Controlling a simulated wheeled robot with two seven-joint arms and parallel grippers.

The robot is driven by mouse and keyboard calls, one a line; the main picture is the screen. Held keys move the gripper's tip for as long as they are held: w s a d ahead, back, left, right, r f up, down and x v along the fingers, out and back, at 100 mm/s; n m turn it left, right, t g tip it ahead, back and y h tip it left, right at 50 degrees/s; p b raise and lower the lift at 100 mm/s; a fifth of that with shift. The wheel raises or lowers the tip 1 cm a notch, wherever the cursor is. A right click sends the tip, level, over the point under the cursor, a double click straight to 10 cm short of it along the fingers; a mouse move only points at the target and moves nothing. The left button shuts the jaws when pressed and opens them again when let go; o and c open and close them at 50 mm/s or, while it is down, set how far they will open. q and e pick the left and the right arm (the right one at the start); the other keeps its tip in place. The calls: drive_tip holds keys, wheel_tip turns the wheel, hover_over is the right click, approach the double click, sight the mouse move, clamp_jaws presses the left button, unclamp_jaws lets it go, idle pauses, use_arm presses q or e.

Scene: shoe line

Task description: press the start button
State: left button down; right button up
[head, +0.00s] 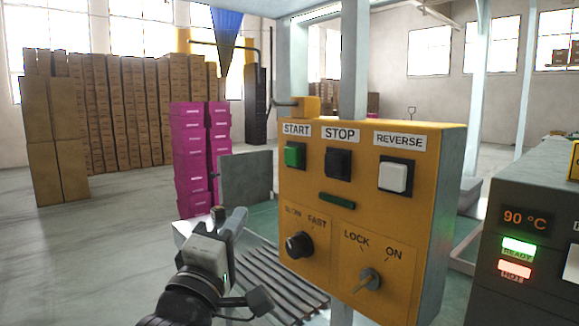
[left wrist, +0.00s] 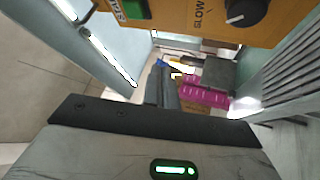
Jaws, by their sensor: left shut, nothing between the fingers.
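The green start button (head: 294,156) sits under the START label at the upper left of the yellow control box (head: 330,215). My left gripper (head: 238,213) is shut and empty, in front of the box, below and to the left of the start button. A clear gap separates them in the head view. In the left wrist view the shut fingers (left wrist: 163,82) point away from the camera, and the green button (left wrist: 136,9) shows at the top edge, partly cut off. My right gripper is not in view.
The box also carries a black stop button (head: 338,163), a white reverse button (head: 394,177), a speed knob (head: 299,245) and a lock switch (head: 368,280). A grey machine (head: 520,235) stands at right. Pink boxes (head: 190,160) are stacked behind. Open floor lies at left.

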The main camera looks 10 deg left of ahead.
sight(293, 156)
use_arm(q)
wheel_tip(293, 156, up, 8)
drive_tip(key=s+n+t, duration=0.1)
drive_tip(key=n+t, duration=0.1)
drive_tip(key=n, duration=0.1)
drive_tip(key=shift+s+a+r+n, duration=0.15)
drive_tip(key=shift+s+a+n, duration=0.1)
drive_tip(key=shift+a+n, duration=0.2)
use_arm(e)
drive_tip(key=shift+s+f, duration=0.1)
use_arm(q)
drive_tip(key=w+d+b, duration=0.1)
drive_tip(key=w+d, duration=0.4)
drive_tip(key=w, duration=0.2)
drive_tip(key=shift+d, duration=0.2)
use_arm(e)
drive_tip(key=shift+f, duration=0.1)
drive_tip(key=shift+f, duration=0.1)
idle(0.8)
use_arm(q)
drive_tip(key=shift+w+d, duration=0.1)
idle(0.4)
drive_tip(key=shift+w+d, duration=0.2)
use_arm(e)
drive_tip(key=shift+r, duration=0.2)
